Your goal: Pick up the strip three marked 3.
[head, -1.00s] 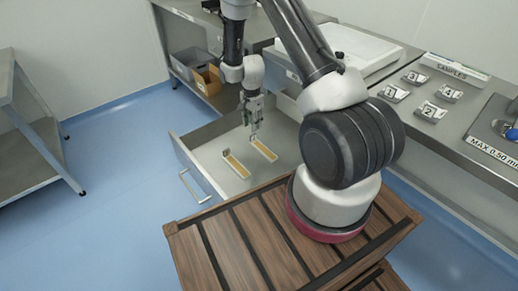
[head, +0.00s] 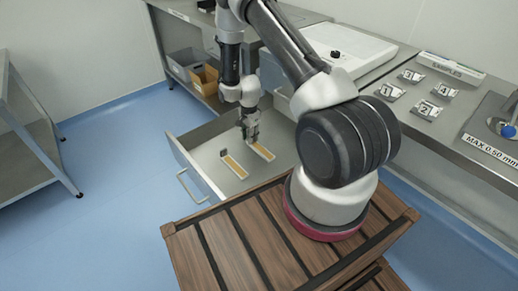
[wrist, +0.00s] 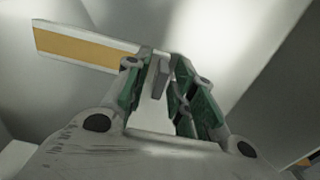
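Two flat strips with tan faces, pale borders and grey upright end tabs lie in the open drawer, a left strip (head: 234,166) and a right strip (head: 261,152). I cannot read a number on either, so I cannot tell which is strip three. My gripper (head: 250,142) points down at the tab end of the right strip. In the wrist view, a strip (wrist: 85,47) runs to the left, and its grey tab (wrist: 160,78) stands between the fingers of my gripper (wrist: 162,75). The fingers look open, with small gaps beside the tab.
The metal drawer (head: 190,172) has raised walls around the strips. The counter at right holds several small numbered holders, including one marked 3 (head: 411,75), and a SAMPLES block (head: 451,66). Grey and orange bins (head: 205,78) sit on a shelf behind.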

